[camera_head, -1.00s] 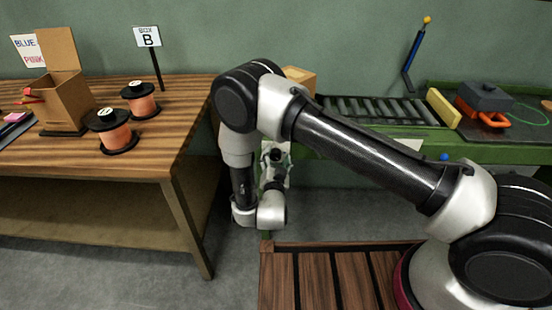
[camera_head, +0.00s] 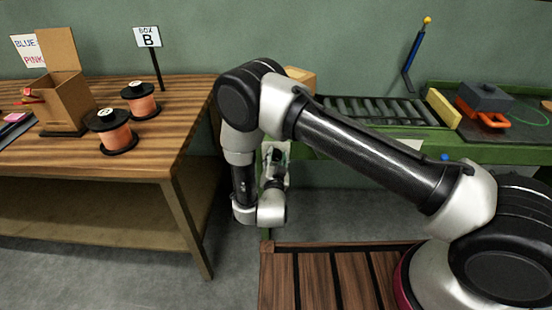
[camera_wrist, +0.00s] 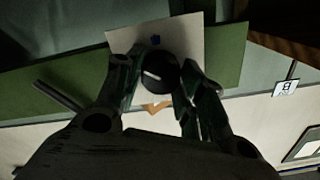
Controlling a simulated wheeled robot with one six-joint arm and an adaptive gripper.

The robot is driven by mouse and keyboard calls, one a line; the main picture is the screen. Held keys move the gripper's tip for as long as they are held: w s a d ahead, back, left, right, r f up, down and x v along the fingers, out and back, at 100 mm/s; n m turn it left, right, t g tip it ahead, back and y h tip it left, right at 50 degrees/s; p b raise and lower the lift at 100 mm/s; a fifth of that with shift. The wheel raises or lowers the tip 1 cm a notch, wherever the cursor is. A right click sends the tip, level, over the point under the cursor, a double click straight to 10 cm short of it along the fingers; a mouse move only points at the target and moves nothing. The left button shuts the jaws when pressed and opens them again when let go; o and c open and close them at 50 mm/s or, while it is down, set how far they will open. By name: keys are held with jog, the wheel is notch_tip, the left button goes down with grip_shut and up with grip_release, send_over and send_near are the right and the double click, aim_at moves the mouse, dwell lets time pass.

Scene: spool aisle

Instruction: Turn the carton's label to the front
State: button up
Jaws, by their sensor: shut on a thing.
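A small tan carton (camera_head: 300,80) stands at the left end of the roller conveyor, mostly behind my arm in the head view; no label shows on its visible part. In the wrist view my gripper (camera_wrist: 156,80) is shut on a round dark knob (camera_wrist: 160,70) with a pale line across it. The knob sits in front of a pale plate (camera_wrist: 204,44) with a blue mark. In the head view my gripper (camera_head: 275,163) is at the conveyor's near left end, partly hidden by my wrist.
The roller conveyor (camera_head: 375,109) has a green frame. A wooden table (camera_head: 180,110) at left holds an open brown box (camera_head: 67,103), copper spools (camera_head: 141,100) and a Box B sign (camera_head: 147,37). A yellow block (camera_head: 443,108) and a grey-and-orange device (camera_head: 484,101) are at right.

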jog(key=n, duration=0.3)
jog(key=shift+n, duration=0.3)
jog(key=shift+a+n, duration=0.1)
jog(key=shift+n, duration=1.8)
jog(key=o, duration=1)
jog(key=s, duration=0.7)
jog(key=shift+s+a, duration=0.1)
jog(key=shift+s, duration=0.15)
